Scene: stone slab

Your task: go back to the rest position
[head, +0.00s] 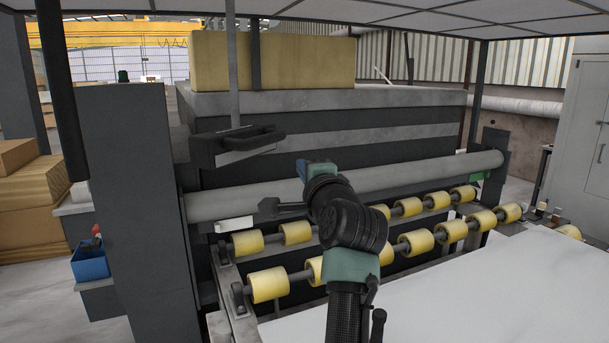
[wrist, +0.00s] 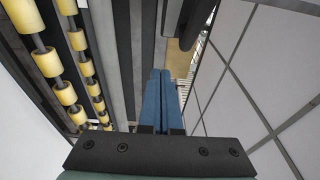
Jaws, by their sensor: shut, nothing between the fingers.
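My gripper (head: 303,168) is up in the air in the middle of the head view, in front of the long grey roller bar and above the yellow rollers. In the wrist view its two blue fingers (wrist: 160,73) lie side by side, shut, with nothing between them. A white slab (head: 450,295) lies flat at the lower right of the head view, apart from the gripper. My arm hides part of the rollers and the slab's left part.
Two rows of yellow rollers (head: 269,285) run across the machine. A dark pillar (head: 130,200) and a blue bin (head: 90,261) stand at left. A grey cabinet (head: 585,140) is at right.

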